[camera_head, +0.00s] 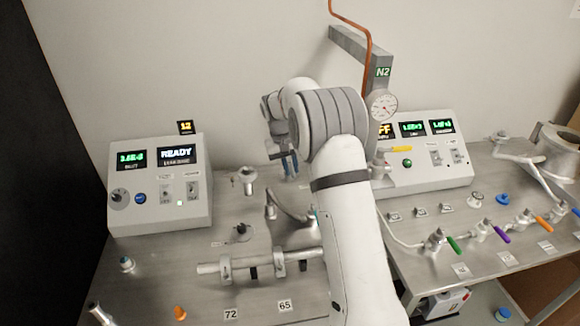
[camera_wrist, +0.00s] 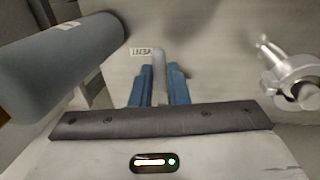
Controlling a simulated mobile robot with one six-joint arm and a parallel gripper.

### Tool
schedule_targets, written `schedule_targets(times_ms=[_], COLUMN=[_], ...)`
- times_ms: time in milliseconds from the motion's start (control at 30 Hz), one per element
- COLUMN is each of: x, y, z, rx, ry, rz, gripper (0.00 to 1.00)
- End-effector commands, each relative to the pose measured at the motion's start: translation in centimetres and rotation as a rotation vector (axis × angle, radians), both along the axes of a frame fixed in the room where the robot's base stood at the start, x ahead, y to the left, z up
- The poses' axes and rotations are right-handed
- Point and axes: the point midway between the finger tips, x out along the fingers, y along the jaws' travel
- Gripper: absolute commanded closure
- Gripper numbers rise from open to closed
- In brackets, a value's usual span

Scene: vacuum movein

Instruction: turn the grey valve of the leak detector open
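The leak detector (camera_head: 160,185) is the light box at the left in the head view, with a READY display. My gripper (camera_head: 290,165) points down to the right of it, its blue fingers partly hidden by my arm. In the wrist view my gripper (camera_wrist: 159,88) has its fingers close together on both sides of a light grey lever (camera_wrist: 159,65), which fills the gap between them. This looks like the grey valve's handle. A VENT label (camera_wrist: 147,52) is beside it. The valve body is hidden by the fingers, so I cannot see how far it is turned.
A clamped metal fitting (camera_wrist: 292,80) stands right of the fingers. A large grey cylinder (camera_wrist: 60,65) is close at the left. A horizontal pipe (camera_head: 258,264) lies on the front bench. Several valves with coloured handles, such as a green one (camera_head: 453,244), are on the right bench.

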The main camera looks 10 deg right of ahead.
Motion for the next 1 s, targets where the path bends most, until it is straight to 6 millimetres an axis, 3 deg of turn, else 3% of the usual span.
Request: schedule_targets(times_ms=[167,667,1000], x=[0.0,0.01,0.03], y=[0.04,0.04,-0.83], z=[0.03,0.05,0.07], rx=[0.0,0.0,0.0], ry=[0.0,0.0,-0.002], rz=[0.0,0.009,0.154], gripper=[1.0,1.0,1.0])
